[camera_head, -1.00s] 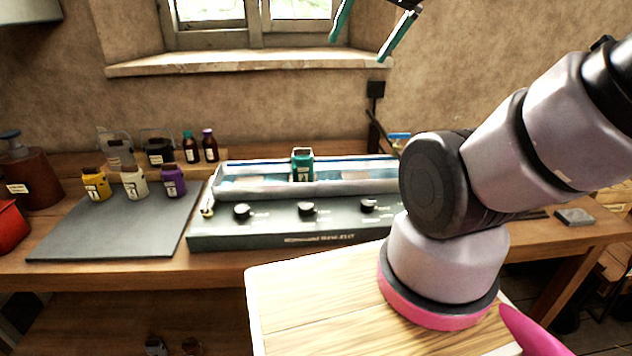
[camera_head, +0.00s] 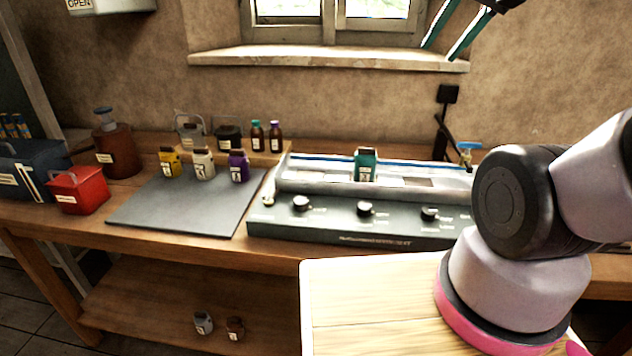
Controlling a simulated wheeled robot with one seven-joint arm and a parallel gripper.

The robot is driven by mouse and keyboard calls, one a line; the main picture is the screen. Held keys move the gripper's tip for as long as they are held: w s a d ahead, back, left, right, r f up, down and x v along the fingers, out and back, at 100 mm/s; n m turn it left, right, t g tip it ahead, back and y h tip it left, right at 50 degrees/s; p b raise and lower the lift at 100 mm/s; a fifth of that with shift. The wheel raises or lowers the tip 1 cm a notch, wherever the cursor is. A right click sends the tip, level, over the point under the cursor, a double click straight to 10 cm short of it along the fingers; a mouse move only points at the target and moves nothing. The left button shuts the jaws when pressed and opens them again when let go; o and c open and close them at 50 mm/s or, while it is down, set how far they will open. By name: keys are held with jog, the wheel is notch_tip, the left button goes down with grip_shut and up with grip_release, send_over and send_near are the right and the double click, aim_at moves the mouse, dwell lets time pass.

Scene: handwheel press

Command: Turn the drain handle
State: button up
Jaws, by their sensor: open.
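A long grey bath machine (camera_head: 350,226) with dark knobs on its front stands on the workbench. A brass fitting with a blue lever handle (camera_head: 468,146) stands behind its right end, just left of my arm. A small brass part (camera_head: 268,200) sits at its left front corner. I cannot tell for certain which of these is the drain handle. My gripper (camera_head: 438,53) has teal fingers, is open and looks empty. It appears high in front of the window, above and apart from the machine. The machine's right end is partly hidden by my arm.
A red box (camera_head: 78,190) and a brown jar (camera_head: 117,150) stand farther left. The mat's front is clear.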

jog(key=w+a+f+n+g+h, duration=0.2)
jog(key=w+a+f+n, duration=0.3)
jog(key=n, duration=3.3)
send_near(267, 190)
jog(key=shift+g+h, duration=0.3)
jog(key=shift+h, duration=0.1)
jog(key=x, duration=0.5)
jog(key=a+x, duration=0.1)
jog(key=x, duration=0.2)
jog(key=shift+w+d, duration=0.1)
jog(key=shift+w, duration=0.25)
grip_shut()
